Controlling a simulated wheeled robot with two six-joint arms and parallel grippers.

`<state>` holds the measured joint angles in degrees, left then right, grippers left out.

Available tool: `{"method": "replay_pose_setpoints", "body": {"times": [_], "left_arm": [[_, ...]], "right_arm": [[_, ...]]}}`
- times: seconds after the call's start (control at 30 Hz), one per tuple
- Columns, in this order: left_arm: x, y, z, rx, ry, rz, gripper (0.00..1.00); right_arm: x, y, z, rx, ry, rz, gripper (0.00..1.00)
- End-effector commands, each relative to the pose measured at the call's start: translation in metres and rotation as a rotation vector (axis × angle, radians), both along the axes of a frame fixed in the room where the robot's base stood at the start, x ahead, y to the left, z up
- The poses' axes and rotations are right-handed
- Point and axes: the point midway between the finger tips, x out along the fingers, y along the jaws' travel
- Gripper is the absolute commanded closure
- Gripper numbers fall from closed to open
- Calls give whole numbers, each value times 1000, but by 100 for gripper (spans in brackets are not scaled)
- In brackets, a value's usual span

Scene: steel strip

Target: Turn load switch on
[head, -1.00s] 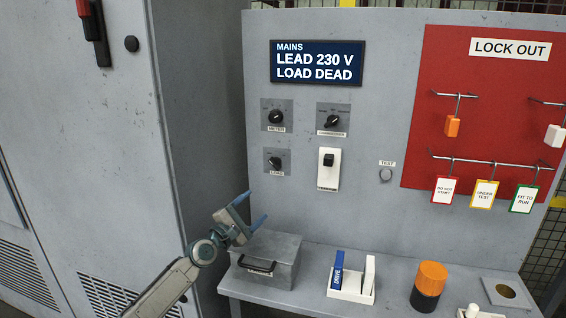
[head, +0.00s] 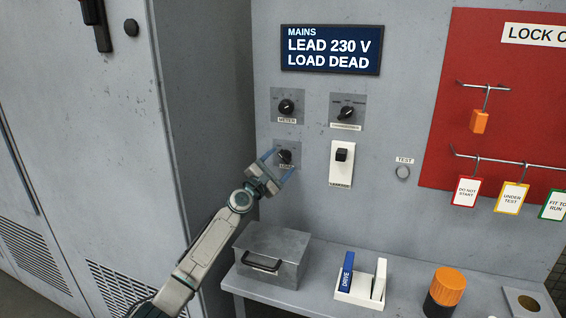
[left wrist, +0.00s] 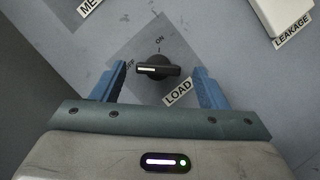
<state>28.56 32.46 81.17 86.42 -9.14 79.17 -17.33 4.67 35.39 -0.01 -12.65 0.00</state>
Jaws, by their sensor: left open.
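The load switch (head: 284,157) is a black rotary knob on a grey plate, low left on the panel. In the left wrist view, the knob (left wrist: 157,68) has its white pointer mark toward OFF; ON is printed above it. My left gripper (head: 279,166) is at the switch and partly covers it in the head view. Its blue fingers (left wrist: 160,78) are open, one to each side of the knob in the picture; I cannot tell whether they touch it. My right gripper is not in view.
The meter knob (head: 286,107) is above the load switch, and the leakage switch (head: 341,160) is to its right. A grey metal box (head: 272,255) stands on the bench below. A tall cabinet (head: 90,130) is close on the left.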

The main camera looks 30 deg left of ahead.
Motion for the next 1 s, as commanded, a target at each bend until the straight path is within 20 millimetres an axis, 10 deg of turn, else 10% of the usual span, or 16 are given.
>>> {"method": "replay_pose_setpoints", "body": {"times": [0.53,0.8,1.0], "left_arm": [[20,-1,6,1,0,0,33],[20,-1,6,1,0,0,78],[20,-1,6,12,2,1,77]], "right_arm": [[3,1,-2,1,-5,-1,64],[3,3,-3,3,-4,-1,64],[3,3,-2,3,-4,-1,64]]}}
